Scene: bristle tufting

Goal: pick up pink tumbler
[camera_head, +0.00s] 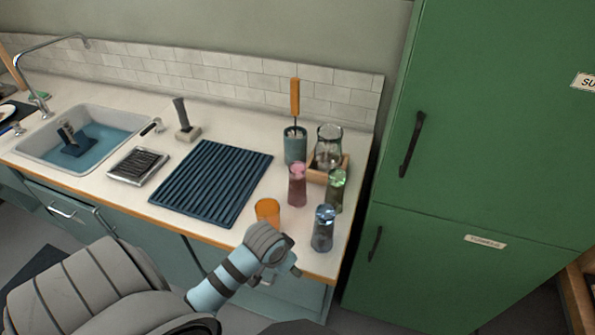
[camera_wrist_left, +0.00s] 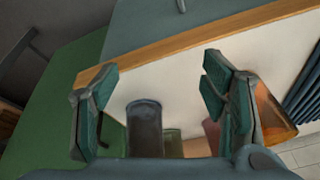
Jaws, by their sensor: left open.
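The pink tumbler (camera_head: 297,186) stands upright on the counter, right of the dark ribbed mat, between the orange cup (camera_head: 268,212) and the green tumbler (camera_head: 336,188). The blue-grey tumbler (camera_head: 323,232) stands nearer the front edge. My left gripper (camera_head: 284,268) is at the counter's front edge, short of the pink tumbler. In the left wrist view my left gripper (camera_wrist_left: 160,82) is open and empty. The blue-grey tumbler (camera_wrist_left: 144,128) shows between its fingers; the pink tumbler (camera_wrist_left: 205,140) is partly hidden by the right-hand finger. My right gripper is out of view.
Behind the pink tumbler are a teal holder (camera_head: 295,147) with an orange-handled tool and a glass jar (camera_head: 328,145) in a wooden tray (camera_head: 318,176). The ribbed mat (camera_head: 212,183) lies left. A tall green cabinet (camera_head: 490,130) bounds the right.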

